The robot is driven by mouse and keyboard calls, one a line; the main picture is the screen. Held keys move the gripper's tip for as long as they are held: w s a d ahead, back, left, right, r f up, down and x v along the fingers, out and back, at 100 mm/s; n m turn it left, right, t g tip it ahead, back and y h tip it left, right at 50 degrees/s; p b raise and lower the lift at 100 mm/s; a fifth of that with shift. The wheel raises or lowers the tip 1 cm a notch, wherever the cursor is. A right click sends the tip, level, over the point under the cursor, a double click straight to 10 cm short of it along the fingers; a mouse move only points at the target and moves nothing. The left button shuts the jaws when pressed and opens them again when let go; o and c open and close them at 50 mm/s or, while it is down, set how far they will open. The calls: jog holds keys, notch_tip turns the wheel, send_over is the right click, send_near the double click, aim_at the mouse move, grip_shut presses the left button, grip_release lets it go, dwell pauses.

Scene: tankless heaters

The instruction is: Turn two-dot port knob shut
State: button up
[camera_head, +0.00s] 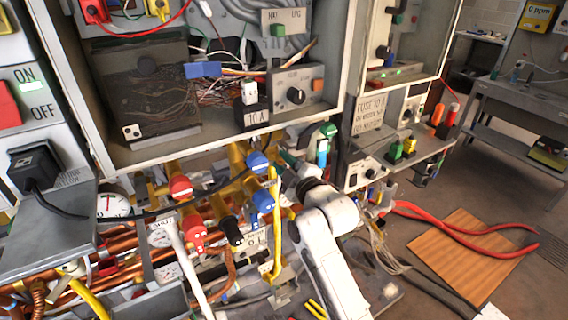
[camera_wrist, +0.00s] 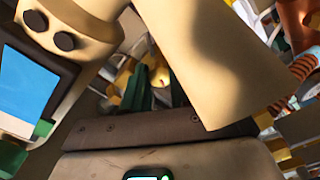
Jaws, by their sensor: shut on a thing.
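A blue round knob (camera_head: 258,162) sits at the top of the pipe cluster under the cabinet in the head view. My gripper (camera_head: 279,160) reaches it from the right, with dark green fingers against its right side. A second blue knob (camera_head: 263,200) is just below. Two red knobs, an upper one (camera_head: 180,187) and a lower one (camera_head: 193,232), are to the left. I cannot read which knob bears two dots. In the wrist view my gripper (camera_wrist: 149,80) points up and is shut at a yellow part (camera_wrist: 155,72); the held part is mostly hidden.
A yellow pipe (camera_head: 275,235) runs down close beside my arm. The cabinet's lower edge (camera_head: 220,150) lies just above. A large pale shape (camera_wrist: 200,60) blocks much of the wrist view.

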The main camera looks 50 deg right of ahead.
grip_shut()
jog(key=shift+m, duration=0.3)
jog(key=m, duration=0.9)
jog(key=shift+m, duration=0.4)
jog(key=shift+f+m+p, duration=0.1)
jog(key=shift+m+p, duration=0.4)
jog(key=shift+m, duration=1)
jog(key=o, duration=0.8)
grip_release()
